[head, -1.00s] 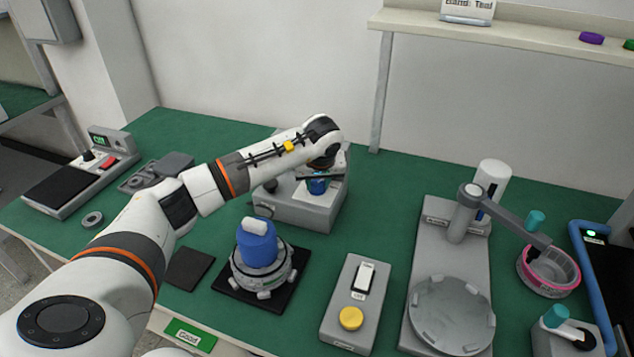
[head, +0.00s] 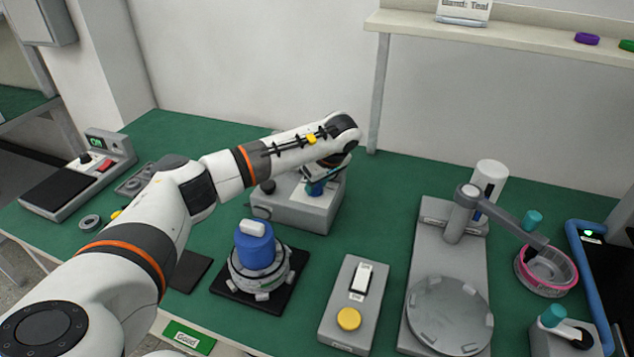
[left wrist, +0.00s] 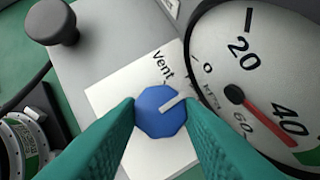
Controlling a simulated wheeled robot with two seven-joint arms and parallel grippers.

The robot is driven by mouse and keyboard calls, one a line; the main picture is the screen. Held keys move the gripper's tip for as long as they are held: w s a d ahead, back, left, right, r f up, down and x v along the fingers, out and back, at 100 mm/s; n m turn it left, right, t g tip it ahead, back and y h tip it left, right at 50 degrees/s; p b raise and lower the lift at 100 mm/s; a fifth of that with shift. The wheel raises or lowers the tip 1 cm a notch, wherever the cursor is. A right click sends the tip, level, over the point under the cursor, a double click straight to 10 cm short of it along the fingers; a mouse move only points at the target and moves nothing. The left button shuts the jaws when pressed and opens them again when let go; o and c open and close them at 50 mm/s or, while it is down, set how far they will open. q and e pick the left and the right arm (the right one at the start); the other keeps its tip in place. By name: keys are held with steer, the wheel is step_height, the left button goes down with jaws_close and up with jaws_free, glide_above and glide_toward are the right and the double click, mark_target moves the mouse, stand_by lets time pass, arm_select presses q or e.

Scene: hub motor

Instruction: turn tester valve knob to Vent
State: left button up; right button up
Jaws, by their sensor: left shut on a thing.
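The grey tester (head: 293,212) stands at the back middle of the green bench, partly hidden under my left arm. In the left wrist view its blue valve knob (left wrist: 160,112) sits on a white plate (left wrist: 110,98). My left gripper (left wrist: 162,118) has its teal fingers shut on the knob's two sides. The knob's white pointer line aims to the upper right. The printed word Vent (left wrist: 163,66) is above the knob, left of where the pointer aims. The gauge (left wrist: 270,85) at the right has its red needle near 40. My right gripper is not in view.
A motor with a blue cap (head: 255,245) stands on a black pad in front of the tester. A grey switch box (head: 348,300) with a yellow button is to its right. A grey press stand (head: 440,255) and a pink-rimmed ring (head: 546,270) are farther right.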

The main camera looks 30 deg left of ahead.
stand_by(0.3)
arm_select(q)
steer(key=o, duration=1)
steer(key=shift+r, duration=0.1)
steer(key=shift+c, duration=0.2)
steer(key=shift+s+a+r, duration=0.1)
steer(key=shift+s, duration=0.05)
steer(key=shift+r+p, duration=0.4)
steer(key=shift+r, duration=0.05)
steer(key=p+v, duration=0.5)
steer(key=v, duration=0.2)
